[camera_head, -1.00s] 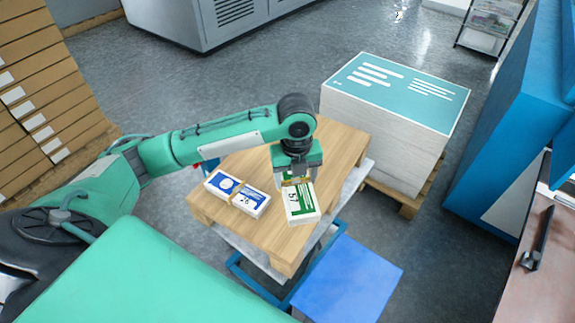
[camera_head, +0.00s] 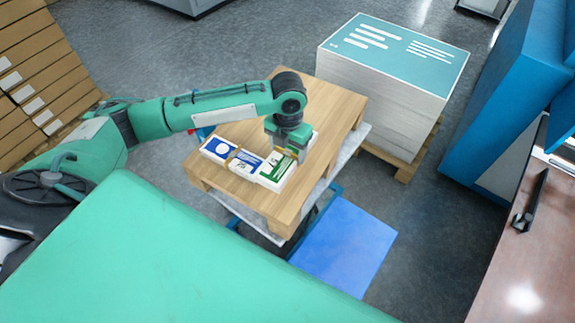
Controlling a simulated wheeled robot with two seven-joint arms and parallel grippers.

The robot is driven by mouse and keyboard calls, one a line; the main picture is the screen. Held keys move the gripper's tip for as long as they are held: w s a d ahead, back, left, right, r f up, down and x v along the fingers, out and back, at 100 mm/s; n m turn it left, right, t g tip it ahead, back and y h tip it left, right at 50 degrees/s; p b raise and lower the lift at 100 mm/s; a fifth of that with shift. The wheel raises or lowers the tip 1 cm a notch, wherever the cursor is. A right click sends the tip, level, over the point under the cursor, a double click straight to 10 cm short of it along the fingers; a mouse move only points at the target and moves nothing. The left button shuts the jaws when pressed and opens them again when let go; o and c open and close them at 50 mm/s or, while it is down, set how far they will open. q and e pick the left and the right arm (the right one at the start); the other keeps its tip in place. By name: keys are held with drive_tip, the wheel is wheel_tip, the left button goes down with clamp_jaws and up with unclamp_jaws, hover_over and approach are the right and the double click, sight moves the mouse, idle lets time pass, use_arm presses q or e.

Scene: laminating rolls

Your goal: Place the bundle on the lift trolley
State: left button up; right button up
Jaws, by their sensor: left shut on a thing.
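My left gripper (camera_head: 289,153) comes down over the wooden top of the lift trolley (camera_head: 325,108). It is shut on a white and green bundle (camera_head: 274,172). The bundle is right beside a white and blue bundle (camera_head: 245,163), with little or no gap showing. Another white and blue bundle (camera_head: 218,149) lies to the left of that one. I cannot tell whether the held bundle rests on the wood or is slightly above it. The gripper hides its far end. My right gripper is not in view.
A tall paper stack with a teal top sheet (camera_head: 400,55) stands on a pallet behind right. A blue panel (camera_head: 343,250) lies low in front of the trolley. Brown cartons (camera_head: 40,75) are at the left. The right part of the wooden top is clear.

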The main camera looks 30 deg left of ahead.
sight(288, 161)
use_arm(q)
wheel_tip(288, 161, down, 5)
drive_tip(key=shift+f, duration=0.5)
wheel_tip(288, 161, down, 3)
drive_tip(key=shift+f+p, duration=0.2)
drive_tip(key=shift+p, duration=0.1)
drive_tip(key=shift+f, duration=0.25)
drive_tip(key=o, duration=1.2)
drive_tip(key=shift+f, duration=0.1)
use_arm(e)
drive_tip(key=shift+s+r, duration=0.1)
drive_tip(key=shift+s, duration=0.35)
